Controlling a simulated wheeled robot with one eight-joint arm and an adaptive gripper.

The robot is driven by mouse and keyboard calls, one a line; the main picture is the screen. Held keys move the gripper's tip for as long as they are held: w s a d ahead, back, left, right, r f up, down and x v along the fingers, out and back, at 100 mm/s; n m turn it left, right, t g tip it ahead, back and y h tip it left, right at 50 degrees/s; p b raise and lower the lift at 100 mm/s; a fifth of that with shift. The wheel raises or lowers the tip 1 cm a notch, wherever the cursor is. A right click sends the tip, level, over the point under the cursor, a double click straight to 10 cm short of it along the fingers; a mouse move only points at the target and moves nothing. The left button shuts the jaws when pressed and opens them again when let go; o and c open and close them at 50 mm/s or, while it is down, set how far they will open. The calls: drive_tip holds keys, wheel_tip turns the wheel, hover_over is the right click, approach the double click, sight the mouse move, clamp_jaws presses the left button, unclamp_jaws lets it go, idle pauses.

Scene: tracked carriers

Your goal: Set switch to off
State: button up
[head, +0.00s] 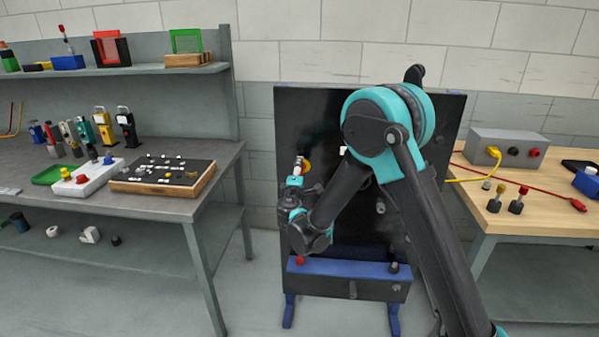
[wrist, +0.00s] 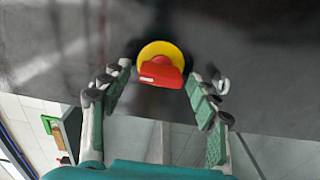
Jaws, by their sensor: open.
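The switch is a red handle (wrist: 160,73) on a round yellow plate (wrist: 158,50), mounted on a dark upright panel (wrist: 250,55). In the head view, the yellow plate (head: 304,167) shows at the panel's left side, partly behind my gripper (head: 298,172). In the wrist view, my gripper (wrist: 158,76) is open, with one finger on each side of the red handle. Gaps show between the fingers and the handle, so it is not gripped. The handle's bar looks roughly level across the wrist view. I see no on or off marking.
A blue ledge (head: 345,269) with a red knob (head: 300,260) runs along the panel's bottom. A grey bench (head: 185,206) stands left, and a wooden table (head: 535,222) with a grey box (head: 506,148) stands right. A pale hook-like part (wrist: 222,86) sits beside the right finger.

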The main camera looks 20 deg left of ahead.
drive_tip(key=v, duration=1.1)
drive_tip(key=shift+s, duration=0.3)
drive_tip(key=shift+d, duration=0.2)
drive_tip(key=w+d+m+g+h, duration=0.1)
drive_tip(key=w+d+m+h, duration=0.2)
drive_tip(key=d, duration=0.6)
drive_tip(key=w+d+m+g+h, duration=0.2)
drive_tip(key=w+d+m, duration=0.1)
drive_tip(key=d, duration=0.7)
drive_tip(key=s+d+f+m+g+h, duration=0.1)
drive_tip(key=d+m+g, duration=0.1)
drive_tip(key=d, duration=0.6)
drive_tip(key=s+d+f+m+g+h, duration=0.1)
drive_tip(key=d+f+m+g, duration=0.15)
drive_tip(key=d, duration=0.45)
drive_tip(key=s+d+f+m+g, duration=0.35)
drive_tip(key=s+d+m, duration=0.25)
drive_tip(key=s+d, duration=0.55)
drive_tip(key=s+d+f+m+g+y, duration=0.1)
drive_tip(key=s+m, duration=0.1)
drive_tip(key=s, duration=0.2)
drive_tip(key=s+d+f+m+g+y, duration=0.1)
drive_tip(key=s+d+f+m+y, duration=0.1)
drive_tip(key=s, duration=0.3)
drive_tip(key=shift+s+d, duration=0.35)
